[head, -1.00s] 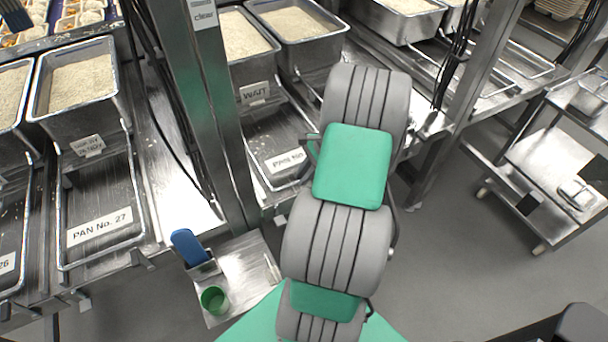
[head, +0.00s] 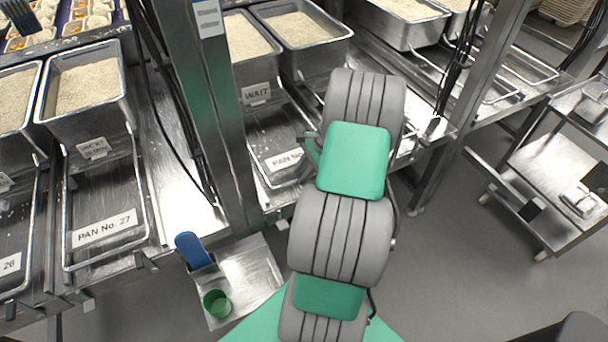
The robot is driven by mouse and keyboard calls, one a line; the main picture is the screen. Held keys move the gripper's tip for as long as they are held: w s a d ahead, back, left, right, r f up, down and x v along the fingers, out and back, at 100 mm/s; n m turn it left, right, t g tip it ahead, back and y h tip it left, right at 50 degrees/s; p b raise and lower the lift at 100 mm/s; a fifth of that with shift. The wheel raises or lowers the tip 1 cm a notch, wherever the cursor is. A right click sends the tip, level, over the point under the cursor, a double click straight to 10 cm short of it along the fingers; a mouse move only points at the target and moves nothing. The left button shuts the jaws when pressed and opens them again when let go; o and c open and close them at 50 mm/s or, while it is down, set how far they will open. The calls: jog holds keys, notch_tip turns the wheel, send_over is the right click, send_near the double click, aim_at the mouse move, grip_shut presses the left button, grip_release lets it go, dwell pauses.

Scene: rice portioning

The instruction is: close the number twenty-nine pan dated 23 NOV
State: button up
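Several metal pans of rice stand on the steel line. The slot labelled PAN No. 27 (head: 104,228) lies at the left, with a tagged rice pan (head: 88,90) behind it. A slot label starting PAN (head: 287,159) beside my arm is partly cut off by the arm, so its number cannot be read. A pan behind that slot has a WAIT tag (head: 256,92). No label reading 29 and no 23 NOV date can be made out. My arm reaches up the middle and hides part of the line. My gripper is not visible.
A steel post (head: 218,110) with hanging black cables stands left of my arm. A small shelf (head: 248,285) holds a blue tool (head: 190,249) and a green cup (head: 217,303). A steel cart (head: 555,165) stands at the right, with clear grey floor before it.

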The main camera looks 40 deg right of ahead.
jog(key=o, duration=0.4)
jog(key=v, duration=0.8)
jog(key=shift+f, duration=0.1)
